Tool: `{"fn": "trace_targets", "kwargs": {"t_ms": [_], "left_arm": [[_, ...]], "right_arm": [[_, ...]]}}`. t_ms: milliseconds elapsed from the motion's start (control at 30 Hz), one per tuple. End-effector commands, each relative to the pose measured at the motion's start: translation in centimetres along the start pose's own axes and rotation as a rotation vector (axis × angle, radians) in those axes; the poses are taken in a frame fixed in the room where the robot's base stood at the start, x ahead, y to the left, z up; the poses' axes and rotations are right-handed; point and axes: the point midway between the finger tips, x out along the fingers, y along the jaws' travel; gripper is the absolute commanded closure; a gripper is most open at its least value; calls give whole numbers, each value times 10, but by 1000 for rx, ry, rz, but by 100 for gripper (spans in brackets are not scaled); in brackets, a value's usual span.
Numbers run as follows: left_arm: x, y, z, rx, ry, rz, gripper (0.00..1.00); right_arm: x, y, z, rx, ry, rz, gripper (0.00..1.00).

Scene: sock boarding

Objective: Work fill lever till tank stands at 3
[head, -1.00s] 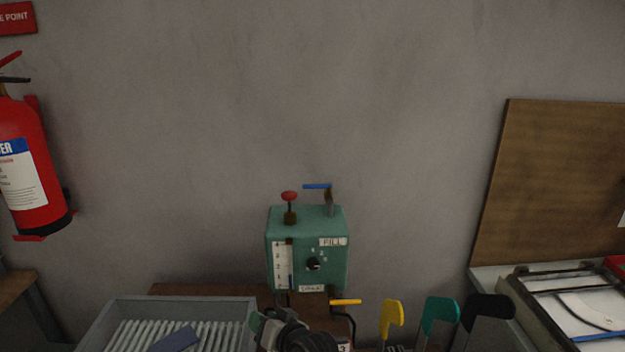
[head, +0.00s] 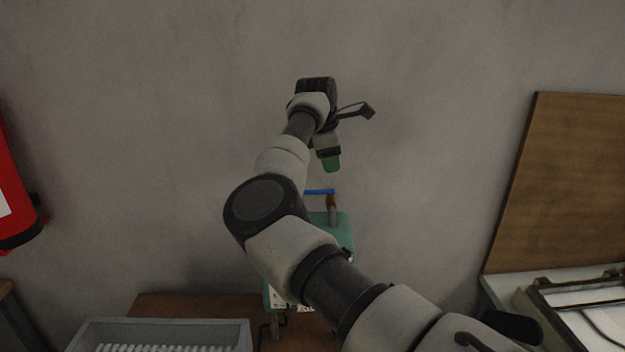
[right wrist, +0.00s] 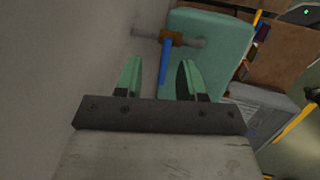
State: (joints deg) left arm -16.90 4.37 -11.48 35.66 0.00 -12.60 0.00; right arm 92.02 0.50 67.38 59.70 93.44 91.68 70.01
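The teal tank box (head: 343,229) stands at the wall, mostly hidden behind my right arm in the head view. Its gauge and dial are covered, so the level cannot be read. A lever with a blue handle (head: 319,192) on a brass-coloured valve stands on its top. My right gripper (head: 331,168) is above the lever in the head view, pointing down. In the right wrist view the green fingers (right wrist: 159,80) are apart and empty. The blue handle (right wrist: 163,62) shows beyond and between them, apparently untouched. The teal box (right wrist: 215,45) is also there. My left gripper is out of view.
A grey tray (head: 240,335) with a ribbed inside is at the lower left. A wooden board (head: 565,185) leans at the right behind a framed device (head: 590,310). A red extinguisher (head: 12,190) hangs at the left. The wall behind is bare.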

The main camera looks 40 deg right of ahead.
Motion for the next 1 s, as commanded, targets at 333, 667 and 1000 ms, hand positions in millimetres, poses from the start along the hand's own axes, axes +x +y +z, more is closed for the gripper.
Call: {"fn": "trace_targets", "kwargs": {"t_ms": [333,667,1000], "left_arm": [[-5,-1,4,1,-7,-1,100],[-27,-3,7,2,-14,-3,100],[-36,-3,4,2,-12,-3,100]], "right_arm": [[-23,-6,-35,21,218,-81,61],[35,-10,-46,21,214,-80,61],[69,-13,-54,22,214,-77,61]]}}
